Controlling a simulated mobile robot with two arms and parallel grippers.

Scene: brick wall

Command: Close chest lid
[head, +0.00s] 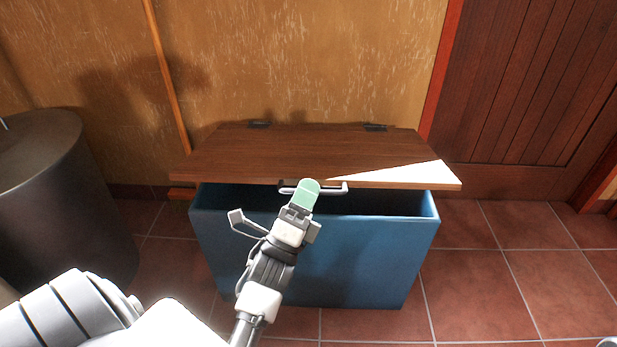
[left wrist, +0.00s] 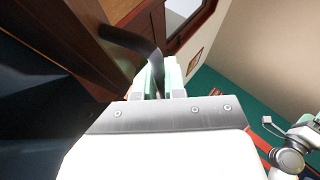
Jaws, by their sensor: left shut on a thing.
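The chest has a blue box (head: 330,265) and a brown wooden lid (head: 300,152) hinged at the back. The lid is partly open: its front edge hovers above the box rim and a dark gap shows beneath it. A metal handle (head: 332,189) sits on the lid's front edge. My left gripper (head: 305,192), with green finger pads, is shut on the handle. In the left wrist view, the fingers (left wrist: 158,80) close around the dark curved handle (left wrist: 128,42), with the lid's wood behind.
A dark round barrel (head: 55,190) stands at the left. A wall (head: 300,60) is behind the chest, and a dark wooden door (head: 530,80) is at the right. The tiled floor (head: 500,280) is clear right of the chest.

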